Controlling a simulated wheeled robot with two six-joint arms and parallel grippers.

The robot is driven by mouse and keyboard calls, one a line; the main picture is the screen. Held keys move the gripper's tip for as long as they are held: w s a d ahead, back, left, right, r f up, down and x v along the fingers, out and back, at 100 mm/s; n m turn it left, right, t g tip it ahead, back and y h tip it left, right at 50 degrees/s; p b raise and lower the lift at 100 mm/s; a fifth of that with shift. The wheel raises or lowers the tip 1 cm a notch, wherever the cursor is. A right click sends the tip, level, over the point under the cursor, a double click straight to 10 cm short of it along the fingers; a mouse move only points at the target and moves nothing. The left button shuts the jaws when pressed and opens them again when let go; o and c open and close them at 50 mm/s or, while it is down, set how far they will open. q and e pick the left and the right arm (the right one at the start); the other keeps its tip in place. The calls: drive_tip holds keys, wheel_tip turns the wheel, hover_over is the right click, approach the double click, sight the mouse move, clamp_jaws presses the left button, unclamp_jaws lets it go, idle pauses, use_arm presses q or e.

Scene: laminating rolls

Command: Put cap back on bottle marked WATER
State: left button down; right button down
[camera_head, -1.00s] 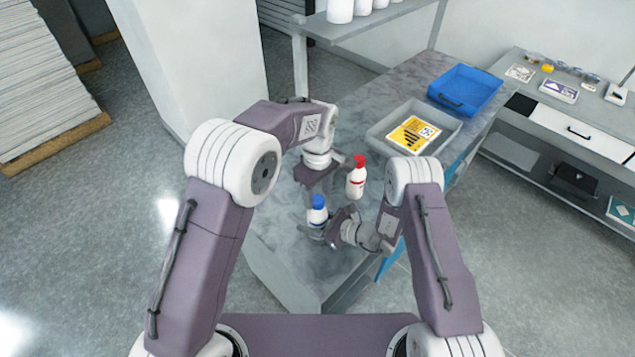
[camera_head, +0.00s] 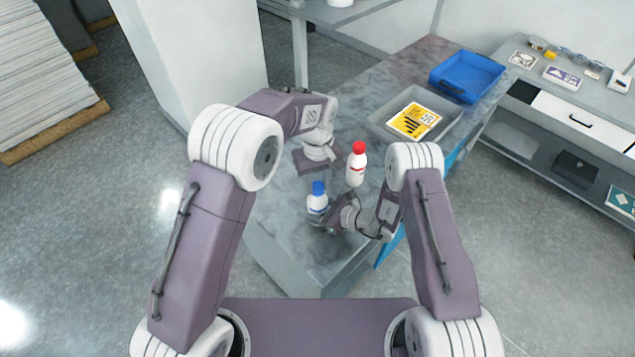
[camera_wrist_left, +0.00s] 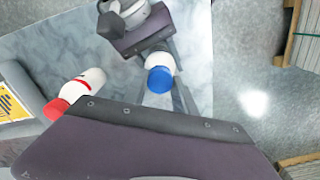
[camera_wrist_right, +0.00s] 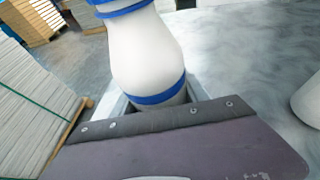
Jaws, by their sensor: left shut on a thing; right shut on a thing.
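A white bottle (camera_head: 317,205) with a blue cap (camera_head: 318,187) stands upright at the near end of the grey table. No lettering on it is readable. My left gripper (camera_wrist_left: 162,88) reaches in from above and is shut on the blue cap (camera_wrist_left: 160,79), which sits at the bottle's top. Whether the cap is fully seated is not clear. My right gripper (camera_wrist_right: 155,103) is shut around the lower body of the white bottle (camera_wrist_right: 145,55) from the side; its cap is out of that view. Blue bands ring the bottle's base and neck.
A white bottle with a red cap (camera_head: 356,167) stands close by on the right, also in the left wrist view (camera_wrist_left: 82,88). A grey tray (camera_head: 455,108) with a yellow card and a blue tray (camera_head: 467,76) lie farther back. A shelf unit stands at right.

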use_arm(q)
drive_tip(key=m, duration=0.6)
drive_tip(key=shift+m, duration=0.3)
drive_tip(key=m, duration=1.2)
drive_tip(key=shift+m, duration=0.3)
drive_tip(key=c, duration=1)
unclamp_jaws()
drive_tip(key=shift+r, duration=2.25)
